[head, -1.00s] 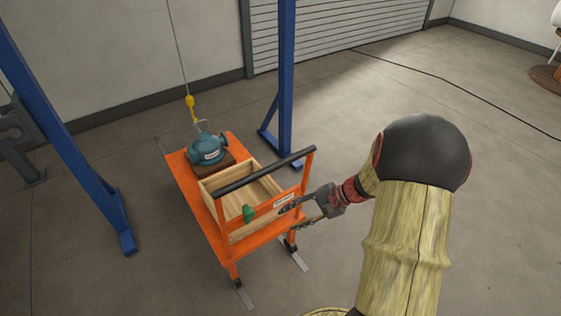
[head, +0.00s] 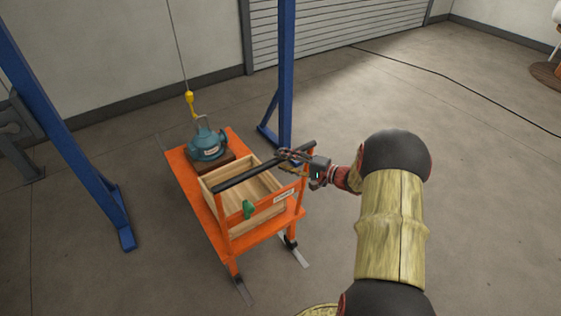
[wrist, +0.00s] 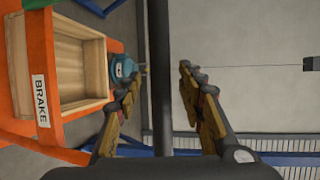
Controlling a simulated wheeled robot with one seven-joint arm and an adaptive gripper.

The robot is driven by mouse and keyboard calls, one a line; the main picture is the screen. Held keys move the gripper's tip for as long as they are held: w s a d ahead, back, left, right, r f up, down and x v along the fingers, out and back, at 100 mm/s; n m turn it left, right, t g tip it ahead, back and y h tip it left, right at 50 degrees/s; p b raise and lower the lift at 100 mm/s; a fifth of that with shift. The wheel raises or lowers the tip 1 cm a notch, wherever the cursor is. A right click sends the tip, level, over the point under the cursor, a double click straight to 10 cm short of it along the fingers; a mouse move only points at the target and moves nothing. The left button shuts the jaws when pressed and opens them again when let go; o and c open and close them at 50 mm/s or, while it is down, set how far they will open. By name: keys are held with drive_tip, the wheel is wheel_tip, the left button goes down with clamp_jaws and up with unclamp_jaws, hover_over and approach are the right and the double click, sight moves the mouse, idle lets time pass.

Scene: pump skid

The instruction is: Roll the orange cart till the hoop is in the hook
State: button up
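The orange cart (head: 260,232) stands under the blue gantry and carries a teal pump (head: 208,146) on a brown block at its far end. A hoop (head: 203,122) rises from the pump's top. The yellow hook (head: 190,100) hangs on a cable close to the hoop; I cannot tell if it is through it. The cart's black push bar (head: 245,176) runs across the near end. My gripper (head: 284,155) is at the bar's right part. In the wrist view the bar (wrist: 159,70) passes between the open fingers (wrist: 160,95), with gaps on both sides.
Blue gantry legs (head: 112,205) stand left and right of the cart. Floor tracks (head: 243,290) show below it.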

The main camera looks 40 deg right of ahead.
drive_tip(key=shift+x, duration=1)
drive_tip(key=shift+c, duration=1.3)
drive_tip(key=c, duration=0.7)
clamp_jaws()
